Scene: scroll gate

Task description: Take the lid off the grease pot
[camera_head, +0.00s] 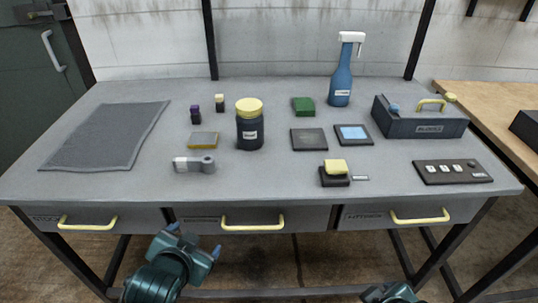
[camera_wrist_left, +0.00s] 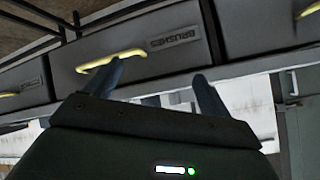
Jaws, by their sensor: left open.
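The grease pot (camera_head: 250,131) is a dark jar with a pale label, standing upright near the middle of the grey table. Its yellow lid (camera_head: 249,107) sits on top of it. My left gripper (camera_head: 195,241) is open and empty in front of the table, below the tabletop and near the drawers. In the left wrist view its two blue fingers (camera_wrist_left: 160,88) are apart, with a drawer front behind them. At the bottom of the head view a small part of my right arm shows; its fingers cannot be made out.
Near the pot are a yellow-topped block (camera_head: 203,140), a grey metal part (camera_head: 194,164) and two small bottles (camera_head: 220,103). A blue spray bottle (camera_head: 341,78) and dark toolbox (camera_head: 418,124) stand right. A grey mat (camera_head: 105,136) lies left. Yellow drawer handles (camera_head: 252,223) stick out in front.

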